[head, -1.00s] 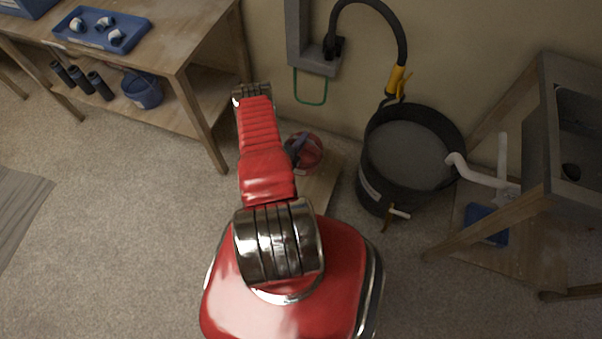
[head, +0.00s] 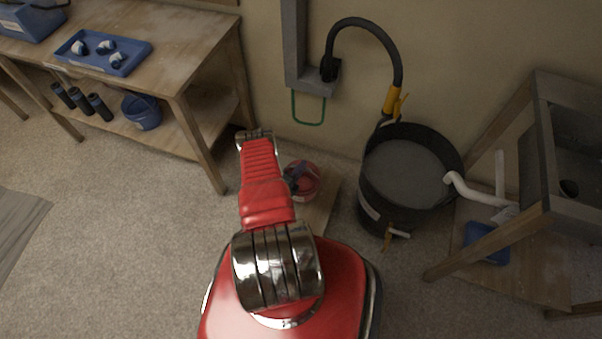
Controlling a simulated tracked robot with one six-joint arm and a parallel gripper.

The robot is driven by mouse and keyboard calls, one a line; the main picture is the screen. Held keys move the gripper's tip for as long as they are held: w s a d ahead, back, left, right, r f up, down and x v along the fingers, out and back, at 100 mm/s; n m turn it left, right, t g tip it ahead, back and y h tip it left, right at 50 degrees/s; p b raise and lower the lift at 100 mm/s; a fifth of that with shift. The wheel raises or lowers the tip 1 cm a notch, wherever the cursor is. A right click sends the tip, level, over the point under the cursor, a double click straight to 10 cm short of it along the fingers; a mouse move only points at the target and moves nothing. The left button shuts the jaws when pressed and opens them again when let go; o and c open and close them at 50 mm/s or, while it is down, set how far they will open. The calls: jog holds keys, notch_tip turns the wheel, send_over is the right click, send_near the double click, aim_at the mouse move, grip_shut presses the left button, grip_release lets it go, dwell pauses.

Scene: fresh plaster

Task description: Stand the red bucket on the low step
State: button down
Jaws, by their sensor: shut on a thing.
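The red bucket (head: 306,181) is right of my red arm, near the wall. It is seen from above, and my arm hides its left side. My gripper (head: 291,178) shows only as a small dark shape at the bucket's left edge, shut on the bucket. The low step (head: 321,207) is a pale wooden board below and around the bucket in the picture, partly hidden by my arm. I cannot tell whether the bucket's base touches the step or hangs just above it.
A black tub (head: 368,203) of grey material stands right of the step, with a black hose (head: 402,62) above. A wooden workbench (head: 185,75) is at the left. A sink stand (head: 490,252) is at the right.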

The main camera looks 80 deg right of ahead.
notch_tip(320, 180, down, 4)
jog(key=shift+r, duration=0.2)
dwell(0.4)
jog(key=c, duration=1.7)
grip_release()
jog(key=shift+c, duration=0.2)
jog(key=v, duration=1.2)
